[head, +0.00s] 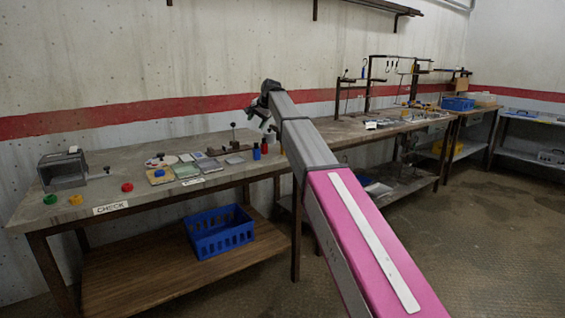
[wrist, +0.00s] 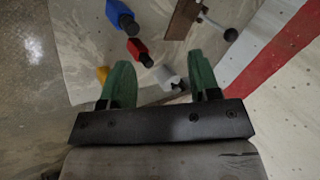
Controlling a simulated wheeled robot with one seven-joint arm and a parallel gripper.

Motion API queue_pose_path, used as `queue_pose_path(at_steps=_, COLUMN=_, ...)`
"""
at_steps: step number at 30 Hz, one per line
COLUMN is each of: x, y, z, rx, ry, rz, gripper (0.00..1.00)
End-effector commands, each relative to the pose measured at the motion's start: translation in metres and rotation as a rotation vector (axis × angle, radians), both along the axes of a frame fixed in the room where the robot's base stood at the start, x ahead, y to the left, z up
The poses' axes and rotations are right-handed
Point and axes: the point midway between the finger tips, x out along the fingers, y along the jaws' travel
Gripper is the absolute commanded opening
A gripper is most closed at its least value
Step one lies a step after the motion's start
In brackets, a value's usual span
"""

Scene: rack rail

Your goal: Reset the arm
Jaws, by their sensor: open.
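My arm stretches from the bottom right of the head view up toward the workbench. My gripper (head: 268,125) is above the right end of the near bench (head: 130,150), pointing down. In the wrist view my gripper (wrist: 162,85) shows two green fingers spread apart, with nothing held between them. Below the fingers are a red piece (wrist: 139,50) and a grey-white cylinder (wrist: 168,77).
The near bench holds a grey machine (head: 62,170), flat parts, colored knobs and a CHECK label (head: 111,208). A lever with a dark ball (wrist: 230,35) stands near the wall. A blue crate (head: 220,232) sits on the lower shelf. The floor (head: 480,240) at right is clear.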

Motion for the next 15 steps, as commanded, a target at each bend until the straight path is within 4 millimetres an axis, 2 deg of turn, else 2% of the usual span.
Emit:
queue_pose_path(at_steps=8, x=-0.02, y=-0.03, z=-0.058, rx=-0.05, ry=0.013, rz=0.016, gripper=0.56)
queue_pose_path(at_steps=11, x=-0.032, y=-0.045, z=-0.088, rx=-0.077, ry=0.02, rz=0.026, gripper=0.56)
queue_pose_path(at_steps=15, x=-0.057, y=-0.075, z=-0.14, rx=-0.125, ry=0.035, rz=0.044, gripper=0.56)
